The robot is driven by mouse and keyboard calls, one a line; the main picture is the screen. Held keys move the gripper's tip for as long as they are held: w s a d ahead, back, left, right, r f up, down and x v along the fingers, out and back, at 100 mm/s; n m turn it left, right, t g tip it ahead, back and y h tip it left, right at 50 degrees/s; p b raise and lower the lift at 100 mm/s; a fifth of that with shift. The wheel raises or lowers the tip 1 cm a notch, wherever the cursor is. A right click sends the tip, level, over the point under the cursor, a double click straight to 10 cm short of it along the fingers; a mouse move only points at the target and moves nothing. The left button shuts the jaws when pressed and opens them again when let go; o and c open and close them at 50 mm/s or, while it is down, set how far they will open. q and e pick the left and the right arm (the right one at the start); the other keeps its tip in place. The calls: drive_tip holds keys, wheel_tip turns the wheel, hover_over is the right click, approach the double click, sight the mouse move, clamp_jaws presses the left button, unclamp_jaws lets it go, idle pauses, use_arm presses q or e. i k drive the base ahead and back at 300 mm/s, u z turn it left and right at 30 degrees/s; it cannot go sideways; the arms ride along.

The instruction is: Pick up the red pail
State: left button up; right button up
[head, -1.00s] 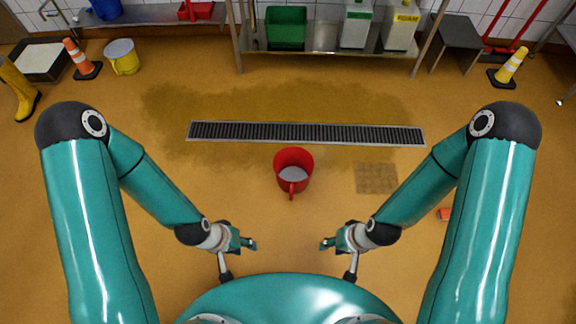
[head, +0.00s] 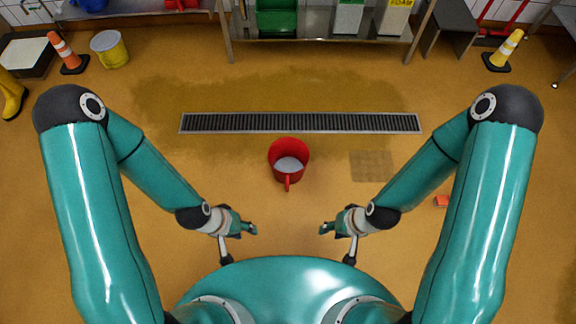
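The red pail (head: 273,160) stands upright on the ochre floor in the middle of the head view, just in front of a long drain grate. Its inside looks pale grey, and a red handle points toward me. My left gripper (head: 250,229) is below and to the left of the pail, apart from it. My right gripper (head: 325,228) is below and to the right of the pail, also apart from it. Both grippers are small and seen from above, so their finger gaps do not show clearly. Neither touches the pail.
The drain grate (head: 300,123) runs across the wet floor behind the pail. A metal shelf (head: 330,46) stands at the back. Traffic cones (head: 66,50) (head: 504,48) and a yellow bucket (head: 110,50) are farther off. A small orange object (head: 441,201) lies right. Floor around the pail is clear.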

sight(289, 157)
drive_tip(key=z, duration=1)
drive_tip(key=i, duration=0.1)
drive_tip(key=u, duration=2.3)
drive_tip(key=i, duration=1.1)
drive_tip(key=u, duration=0.25)
drive_tip(key=i, duration=0.8)
drive_tip(key=z, duration=2.3)
